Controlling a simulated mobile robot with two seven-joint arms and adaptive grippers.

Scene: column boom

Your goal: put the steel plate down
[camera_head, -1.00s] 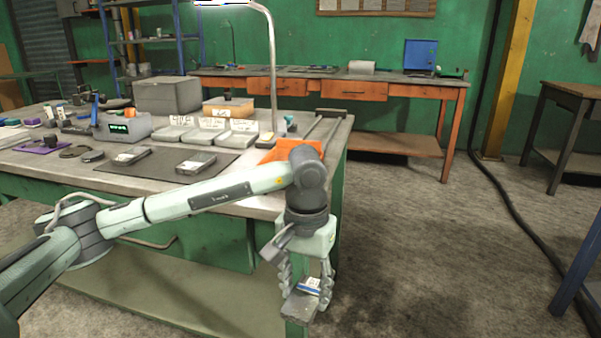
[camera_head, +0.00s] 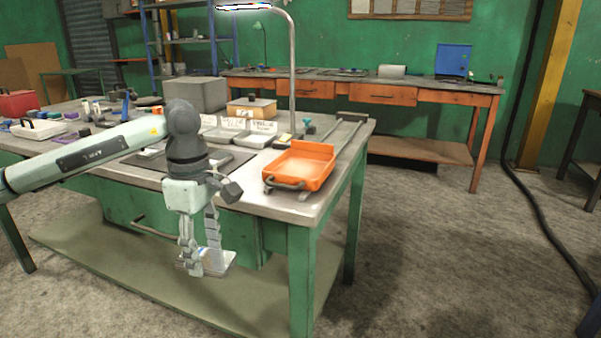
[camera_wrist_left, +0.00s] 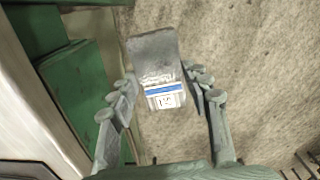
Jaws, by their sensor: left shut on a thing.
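My left gripper (camera_head: 203,258) is shut on the steel plate (camera_head: 222,262), a small grey plate with a white and blue label. In the left wrist view the plate (camera_wrist_left: 153,48) sticks out beyond the fingers of the gripper (camera_wrist_left: 160,80), and its label faces the camera. In the head view the gripper points down in front of the workbench (camera_head: 335,165), with the plate appearing below the level of the bench top. The plate is partly hidden by the fingers. My right gripper is not in view.
An orange tray (camera_head: 300,167) stands on the bench's near right corner. Behind it are a lamp post (camera_head: 292,75), grey trays (camera_head: 258,140) with cards, and a grey box (camera_head: 196,94). A dark mat (camera_head: 232,160) lies partly behind my arm. The floor to the right is open.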

